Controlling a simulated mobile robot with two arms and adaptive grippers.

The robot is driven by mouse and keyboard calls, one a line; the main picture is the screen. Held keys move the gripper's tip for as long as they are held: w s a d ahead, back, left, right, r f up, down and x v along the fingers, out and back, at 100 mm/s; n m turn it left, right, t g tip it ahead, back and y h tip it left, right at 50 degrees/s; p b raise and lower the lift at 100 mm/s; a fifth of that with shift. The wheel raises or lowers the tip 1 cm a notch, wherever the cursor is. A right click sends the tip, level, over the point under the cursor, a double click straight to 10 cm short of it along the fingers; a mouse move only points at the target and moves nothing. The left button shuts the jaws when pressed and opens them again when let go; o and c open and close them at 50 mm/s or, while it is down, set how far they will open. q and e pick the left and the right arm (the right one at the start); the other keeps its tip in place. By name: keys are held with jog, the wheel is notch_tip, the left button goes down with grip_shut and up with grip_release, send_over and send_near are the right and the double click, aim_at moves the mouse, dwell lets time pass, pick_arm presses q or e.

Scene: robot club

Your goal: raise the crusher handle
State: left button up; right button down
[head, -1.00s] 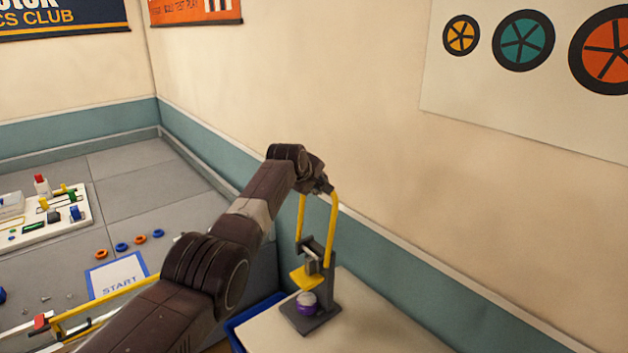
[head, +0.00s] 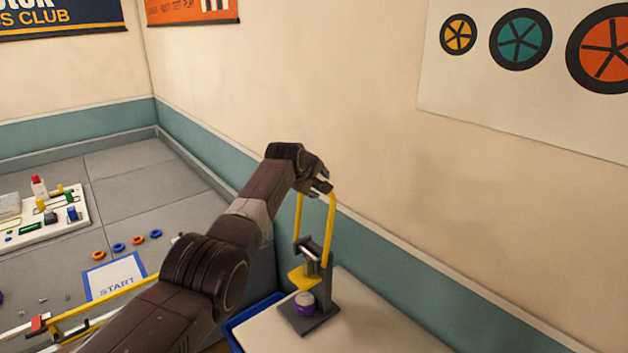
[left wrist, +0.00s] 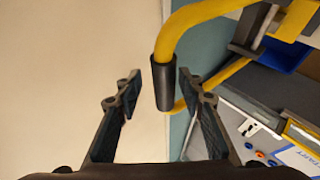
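The crusher (head: 325,290) stands on a pale table, with a dark grey base and post and a yellow press plate (head: 305,279). Its yellow handle (head: 331,230) points up from the post. A purple and white can-like object (head: 304,303) sits on the base under the plate. My left gripper (head: 322,182) is at the top of the handle. In the left wrist view the fingers (left wrist: 160,82) are open, with the handle's black grip (left wrist: 163,85) between them and gaps on both sides. My right gripper is not in view.
The pale table top (head: 375,320) is clear right of the crusher. A blue tray edge (head: 250,312) lies to its left. The wall (head: 400,200) rises close behind. A grey field with a START mat (head: 115,277) and rings lies farther left.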

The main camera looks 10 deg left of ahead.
pick_arm(q)
jog(key=v, duration=1.1)
jog(key=shift+s+r, duration=0.15)
jog(key=shift+s, duration=0.1)
